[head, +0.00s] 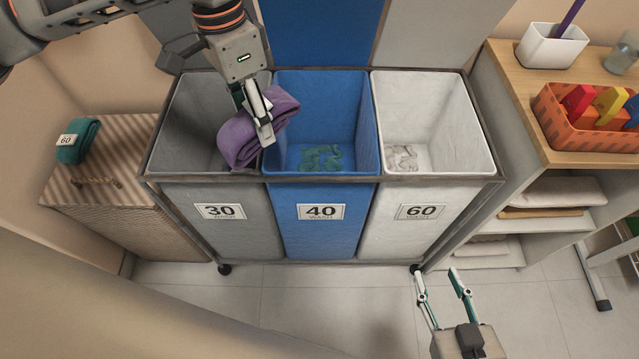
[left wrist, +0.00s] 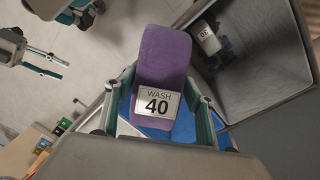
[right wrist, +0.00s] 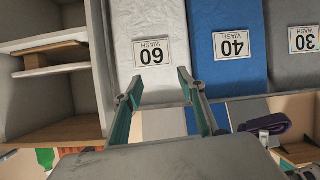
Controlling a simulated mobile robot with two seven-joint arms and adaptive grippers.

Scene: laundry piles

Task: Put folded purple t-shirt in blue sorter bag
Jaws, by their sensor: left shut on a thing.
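The folded purple t-shirt (head: 241,132) is in my left gripper (head: 262,128), above the divider between the grey "30" and blue "40" bags. In the left wrist view the t-shirt (left wrist: 162,60) carries a "WASH 40" tag, with the left gripper's fingers (left wrist: 160,110) on either side of it. The blue sorter bag (head: 320,225) is the middle one and holds some green cloth (head: 321,158). My right gripper (head: 445,299) is open and empty, in front of the sorter near the white bag; it also shows in the right wrist view (right wrist: 160,102).
The grey bag (head: 215,235) is left of the blue one, the white bag (head: 428,235) right, with pale cloth inside. A teal folded cloth (head: 77,140) tagged 60 lies on a striped hamper (head: 125,190). A shelf unit (head: 550,150) with an orange basket (head: 575,135) stands right.

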